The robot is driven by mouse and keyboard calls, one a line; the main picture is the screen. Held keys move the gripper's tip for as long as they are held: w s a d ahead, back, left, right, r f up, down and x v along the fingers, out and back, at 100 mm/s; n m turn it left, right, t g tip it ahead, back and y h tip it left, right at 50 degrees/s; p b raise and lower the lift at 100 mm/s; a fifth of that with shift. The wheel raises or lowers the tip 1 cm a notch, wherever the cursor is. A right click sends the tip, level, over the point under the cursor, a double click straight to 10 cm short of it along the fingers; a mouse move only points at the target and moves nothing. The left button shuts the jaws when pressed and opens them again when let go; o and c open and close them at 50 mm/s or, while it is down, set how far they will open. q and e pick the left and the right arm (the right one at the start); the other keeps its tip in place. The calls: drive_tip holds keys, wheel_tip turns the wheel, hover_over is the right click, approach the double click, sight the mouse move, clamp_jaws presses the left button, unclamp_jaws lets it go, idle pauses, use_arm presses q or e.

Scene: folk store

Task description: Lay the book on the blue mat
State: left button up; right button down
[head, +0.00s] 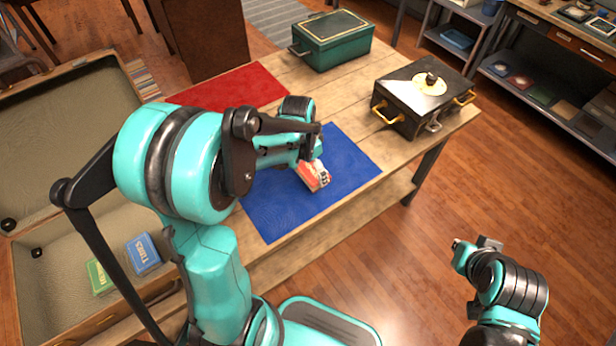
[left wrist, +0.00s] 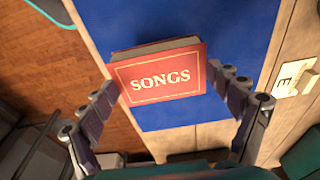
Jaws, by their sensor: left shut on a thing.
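The red book (left wrist: 160,82), with SONGS on its cover, sits between the fingers of my left gripper (left wrist: 164,78) in the left wrist view. In the head view the book (head: 314,177) is over the blue mat (head: 345,160), tilted under my left gripper (head: 311,158), which is shut on it. I cannot tell whether its lower edge touches the mat. The mat (left wrist: 188,20) also lies behind the book in the left wrist view. My right gripper (head: 475,245) is off to the right, away from the table; its fingers are too small to read.
A red mat (head: 232,88) lies at the table's left. A green box (head: 332,42) and a black case with gold handles (head: 408,100) stand at the back and right. An open suitcase (head: 62,262) at the left holds a blue book (head: 143,254) and a green book (head: 100,277).

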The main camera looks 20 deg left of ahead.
sight(309, 174)
use_arm(q)
drive_tip(key=shift+w+a+f, duration=0.5)
drive_tip(key=shift+a, duration=0.1)
drive_tip(key=shift+f+b, duration=1.1)
drive_tip(key=shift+f, duration=0.85)
drive_tip(key=shift+f, duration=0.1)
drive_tip(key=o, duration=1)
